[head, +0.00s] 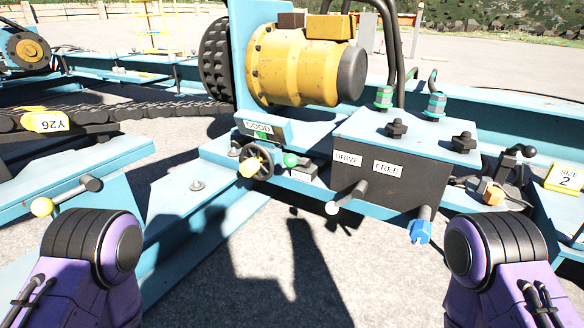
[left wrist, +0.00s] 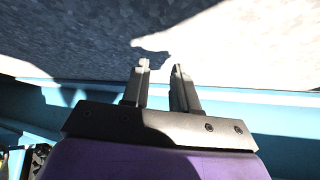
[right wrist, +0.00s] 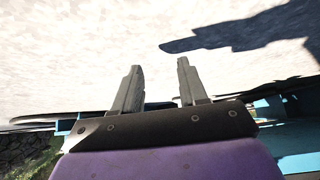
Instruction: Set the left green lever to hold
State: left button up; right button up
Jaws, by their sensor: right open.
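A small green ball knob (head: 290,160) shows on the blue frame below the GOOD label, just right of a black handwheel (head: 257,163). Its lever shaft and setting are too small to read, and I see no legible "hold" mark. My left gripper (left wrist: 161,66) is empty in the left wrist view, its fingers parted over grey ground near a blue beam. My right gripper (right wrist: 160,66) is open and empty over pale ground in the right wrist view. Both grippers are out of the head view, where only my purple arm links show at the lower corners.
A yellow motor (head: 290,65) stands behind. A chain (head: 120,110) runs at left above another lever (head: 42,207). Open ground lies between my arms.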

pick_arm(q)
jog(key=shift+n+g, duration=0.6)
jog(key=shift+g, duration=0.1)
jog(key=s+a+r+p, duration=0.1)
jog(key=r+p, duration=0.5)
jog(key=s+a+r+p, duration=0.1)
jog(key=r+p, duration=0.5)
jog(key=s+a+r+p, duration=0.1)
jog(key=a+r+p, duration=0.1)
jog(key=r+p, duration=0.4)
jog(key=shift+r, duration=0.3)
grip_shut()
pick_arm(e)
notch_tip(320, 180, up, 14)
jog(key=s+n+g+y, duration=0.1)
jog(key=s+g, duration=0.1)
pick_arm(q)
jog(key=s+d+f+m+g+h+b, duration=0.1)
jog(key=s+d+f+m+g, duration=0.1)
jog(key=s+d+f, duration=0.4)
jog(key=shift+s+d+m+g+h, duration=0.3)
jog(key=shift+d+h, duration=0.1)
jog(key=shift+d, duration=0.3)
pick_arm(e)
jog(key=s+a+g, duration=0.2)
jog(key=s+a, duration=0.1)
jog(key=s, duration=0.4)
jog(key=shift+s+f+y, duration=0.3)
jog(key=shift+f+y, duration=0.1)
jog(key=shift+f, duration=0.05)
